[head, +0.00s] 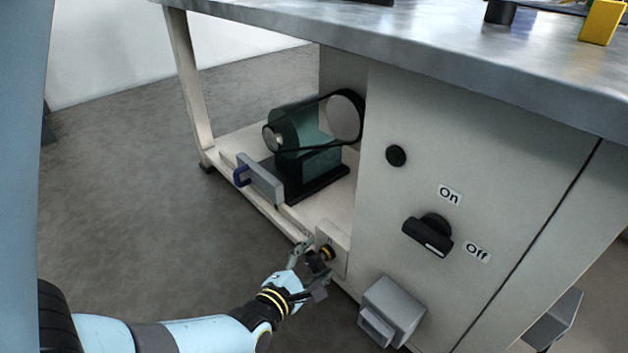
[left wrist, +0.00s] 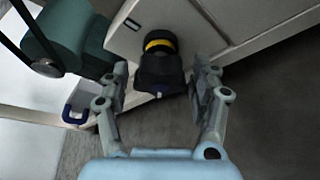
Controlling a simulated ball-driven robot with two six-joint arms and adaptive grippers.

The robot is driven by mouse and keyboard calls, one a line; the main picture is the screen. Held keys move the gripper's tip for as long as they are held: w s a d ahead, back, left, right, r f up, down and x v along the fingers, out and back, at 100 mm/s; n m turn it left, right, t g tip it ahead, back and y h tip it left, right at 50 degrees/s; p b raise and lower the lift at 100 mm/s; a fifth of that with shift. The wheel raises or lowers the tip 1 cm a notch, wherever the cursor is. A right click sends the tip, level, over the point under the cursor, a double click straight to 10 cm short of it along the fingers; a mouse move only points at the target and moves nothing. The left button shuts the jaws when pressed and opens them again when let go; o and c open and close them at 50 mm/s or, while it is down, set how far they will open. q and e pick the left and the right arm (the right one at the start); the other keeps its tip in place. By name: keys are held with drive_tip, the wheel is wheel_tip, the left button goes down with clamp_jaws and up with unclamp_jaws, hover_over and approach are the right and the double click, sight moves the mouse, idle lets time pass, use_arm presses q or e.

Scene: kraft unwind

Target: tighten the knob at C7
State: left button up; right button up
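A black knob with a yellow ring (head: 327,252) sits on the front of a small white box (head: 336,238) low on the bench's shelf. The knob also shows in the left wrist view (left wrist: 160,68), its dark body pointing toward the camera. My left gripper (head: 311,262) is open at the knob, and in the left wrist view its fingers (left wrist: 163,88) stand on either side with gaps visible. I cannot tell how deep the fingers reach along the knob. A dark label on the box is too small to read. My right gripper is out of view.
A green motor with a belt (head: 308,128) stands on the shelf behind a grey block with a blue handle (head: 262,180). A cabinet panel has a black rotary switch (head: 428,235) between On and Off. A grey box (head: 391,311) juts out below. Open floor lies left.

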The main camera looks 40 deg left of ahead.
use_arm(q)
drive_tip(key=c, duration=0.9)
drive_tip(key=m+t+y, duration=0.1)
drive_tip(key=m, duration=0.2)
drive_tip(key=shift+m+y, duration=0.3)
drive_tip(key=shift+s+r+m+t, duration=0.1)
drive_tip(key=shift+m+t, duration=0.4)
drive_tip(key=shift+m, duration=0.4)
drive_tip(key=shift+s, duration=0.1)
drive_tip(key=o, duration=1.2)
drive_tip(key=shift+a, duration=0.1)
drive_tip(key=shift+r, duration=0.1)
drive_tip(key=shift+r+y, duration=0.1)
drive_tip(key=shift+y, duration=0.2)
